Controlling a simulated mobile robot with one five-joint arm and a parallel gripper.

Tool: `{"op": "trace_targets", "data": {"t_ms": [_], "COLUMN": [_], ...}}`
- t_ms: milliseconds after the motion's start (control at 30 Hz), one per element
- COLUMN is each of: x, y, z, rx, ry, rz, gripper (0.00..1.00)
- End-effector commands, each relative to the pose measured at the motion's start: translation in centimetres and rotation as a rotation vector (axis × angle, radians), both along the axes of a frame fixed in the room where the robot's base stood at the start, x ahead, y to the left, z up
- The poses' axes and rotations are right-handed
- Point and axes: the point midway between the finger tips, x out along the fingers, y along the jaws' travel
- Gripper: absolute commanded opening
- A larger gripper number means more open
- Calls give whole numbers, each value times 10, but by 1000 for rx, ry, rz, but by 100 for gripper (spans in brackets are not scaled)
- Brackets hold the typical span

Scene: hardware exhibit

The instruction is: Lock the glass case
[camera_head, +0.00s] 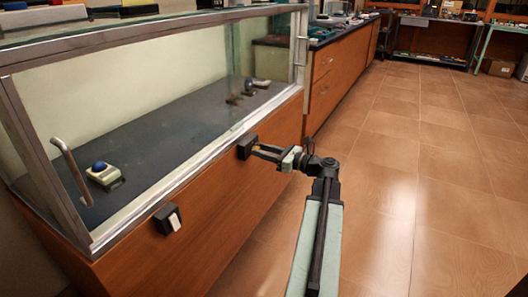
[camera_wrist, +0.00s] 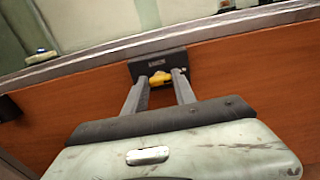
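The glass case (camera_head: 150,190) has metal-framed panes above an orange-brown wooden base and fills the left of the head view. A black lock box (camera_head: 247,147) is on its wooden front, just under the metal rail. In the wrist view, the lock box (camera_wrist: 158,64) bears small white lettering too blurred to read and a yellow knob or key (camera_wrist: 158,79). My gripper (camera_wrist: 160,78) is at the box, its two grey fingers apart on either side of the yellow part. I cannot tell whether they touch it. In the head view, my gripper (camera_head: 262,151) reaches the box from the right.
Another black box with a white part (camera_head: 170,219) is on the case front, nearer. A metal handle (camera_head: 72,172) is on the case's left side. Items with blue tops (camera_head: 101,169) sit inside. A wooden cabinet (camera_head: 340,75) stands beyond; the tiled floor (camera_head: 430,160) at right is clear.

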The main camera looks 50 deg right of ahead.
Motion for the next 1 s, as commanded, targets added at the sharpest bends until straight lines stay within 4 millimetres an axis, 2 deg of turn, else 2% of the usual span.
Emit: {"op": "trace_targets", "data": {"t_ms": [267, 467, 1000], "x": [-2, -2, -3], "y": [-2, -1, 0], "z": [0, 0, -1], "rx": [-22, -108, -576], "ry": [-4, -26, -143], "rz": [-3, -3, -3], "gripper": [0, 0, 0]}}
